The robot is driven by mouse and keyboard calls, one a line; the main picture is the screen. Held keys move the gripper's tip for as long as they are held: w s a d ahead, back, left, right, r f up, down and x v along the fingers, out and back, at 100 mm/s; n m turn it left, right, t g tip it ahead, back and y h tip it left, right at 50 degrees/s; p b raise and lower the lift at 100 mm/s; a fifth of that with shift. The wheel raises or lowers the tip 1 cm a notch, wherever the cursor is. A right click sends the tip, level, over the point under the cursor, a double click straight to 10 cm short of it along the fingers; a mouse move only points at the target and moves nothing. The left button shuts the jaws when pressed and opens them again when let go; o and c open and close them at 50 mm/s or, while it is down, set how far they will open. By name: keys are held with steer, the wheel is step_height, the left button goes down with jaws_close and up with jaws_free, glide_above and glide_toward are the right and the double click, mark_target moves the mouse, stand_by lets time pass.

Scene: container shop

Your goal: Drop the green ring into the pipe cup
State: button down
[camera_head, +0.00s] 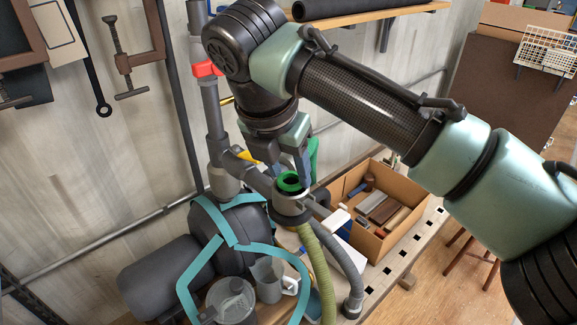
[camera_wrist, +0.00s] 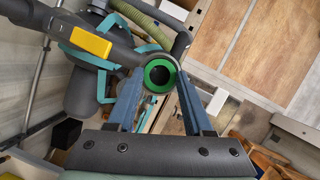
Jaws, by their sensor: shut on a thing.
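The green ring (camera_head: 289,182) is between the fingertips of my gripper (camera_head: 297,178), directly over the grey pipe cup (camera_head: 291,206). My gripper points down and is shut on the ring. In the wrist view the green ring (camera_wrist: 148,77) lies between the two blue-grey fingers, with a dark round hole in its middle. The grey rim of the pipe cup (camera_wrist: 160,57) shows just around the ring in that view. The ring looks roughly flat and very near the cup's mouth; I cannot tell whether it touches the rim.
A grey pipe (camera_head: 212,110) with a red clamp rises at the left of the cup. Hoses (camera_head: 318,262) hang below it. A dark tank with teal bands (camera_head: 222,232) stands at left. An open cardboard box (camera_head: 372,238) with several items sits at right. A clear jug (camera_head: 267,280) stands below.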

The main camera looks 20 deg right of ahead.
steer(key=shift+c, duration=1.1)
jaws_free()
steer(key=b+v, duration=0.3)
steer(key=v, duration=1)
